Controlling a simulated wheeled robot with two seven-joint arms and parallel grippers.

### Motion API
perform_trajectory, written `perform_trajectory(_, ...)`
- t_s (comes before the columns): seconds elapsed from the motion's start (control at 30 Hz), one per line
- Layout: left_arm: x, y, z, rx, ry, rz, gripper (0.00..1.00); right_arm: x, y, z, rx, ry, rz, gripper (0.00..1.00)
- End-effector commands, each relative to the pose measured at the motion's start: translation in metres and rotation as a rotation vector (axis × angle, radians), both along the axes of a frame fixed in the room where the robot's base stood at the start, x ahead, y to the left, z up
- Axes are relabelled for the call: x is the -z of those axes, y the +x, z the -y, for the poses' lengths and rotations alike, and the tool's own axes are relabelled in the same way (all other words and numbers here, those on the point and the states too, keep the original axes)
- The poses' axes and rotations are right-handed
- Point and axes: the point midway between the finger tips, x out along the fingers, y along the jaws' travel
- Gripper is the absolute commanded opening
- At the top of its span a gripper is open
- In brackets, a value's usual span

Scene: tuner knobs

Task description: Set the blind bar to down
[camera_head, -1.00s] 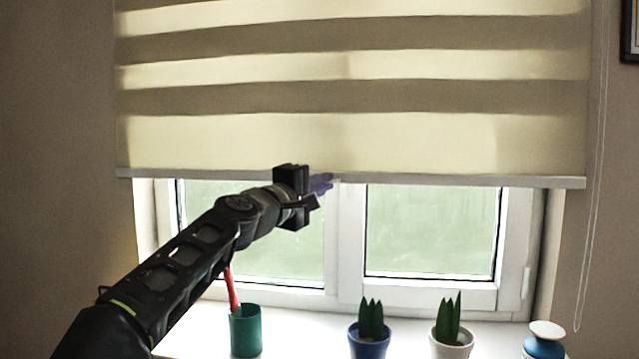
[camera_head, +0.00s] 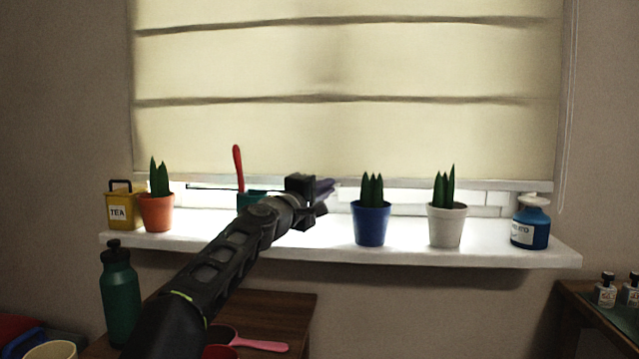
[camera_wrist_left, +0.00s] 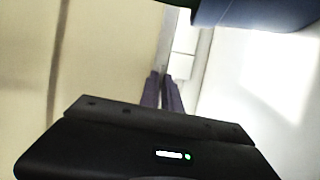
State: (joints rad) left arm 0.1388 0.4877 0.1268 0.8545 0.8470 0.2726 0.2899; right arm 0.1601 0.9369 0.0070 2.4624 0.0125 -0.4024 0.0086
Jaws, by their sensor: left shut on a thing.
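The blind bar (camera_head: 450,184) is a pale grey strip along the bottom edge of the cream blind (camera_head: 340,140). It hangs level a little above the white window sill (camera_head: 320,236), with a narrow strip of window showing below. My left gripper (camera_head: 326,187) is shut on the bar near its middle, its purple fingertips at the bar's height. In the left wrist view the purple fingers (camera_wrist_left: 162,93) are close together at the bar (camera_wrist_left: 166,45). The exact grip is partly hidden by the gripper body. My right gripper is not in view.
On the sill stand a yellow tea tin (camera_head: 120,211), an orange plant pot (camera_head: 156,213), a blue pot (camera_head: 371,224), a white pot (camera_head: 446,227) and a blue bottle (camera_head: 529,229). A teal cup (camera_head: 248,199) holding a red item is partly behind my arm.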

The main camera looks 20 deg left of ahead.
Motion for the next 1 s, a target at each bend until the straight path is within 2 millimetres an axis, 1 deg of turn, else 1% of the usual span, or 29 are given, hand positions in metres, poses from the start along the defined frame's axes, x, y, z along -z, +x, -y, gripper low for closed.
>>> perform_trajectory(0.33,0.0011,0.0018,-0.0003,-0.001,0.001,0.001,0.0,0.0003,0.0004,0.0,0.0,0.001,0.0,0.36)
perform_trajectory(0.37,0.001,0.0017,-0.0002,-0.001,0.001,0.001,0.08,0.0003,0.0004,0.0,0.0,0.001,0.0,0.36)
perform_trajectory(0.6,0.0009,0.0017,-0.0002,0.0,0.001,0.001,0.28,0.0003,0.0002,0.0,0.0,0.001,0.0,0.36)
perform_trajectory(0.87,0.0011,0.0012,-0.0002,0.0,0.0,0.001,0.28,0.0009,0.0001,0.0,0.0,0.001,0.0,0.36)
perform_trajectory(1.0,0.0031,-0.0048,-0.0018,-0.001,0.0,0.002,0.28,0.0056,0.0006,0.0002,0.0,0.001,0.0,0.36)
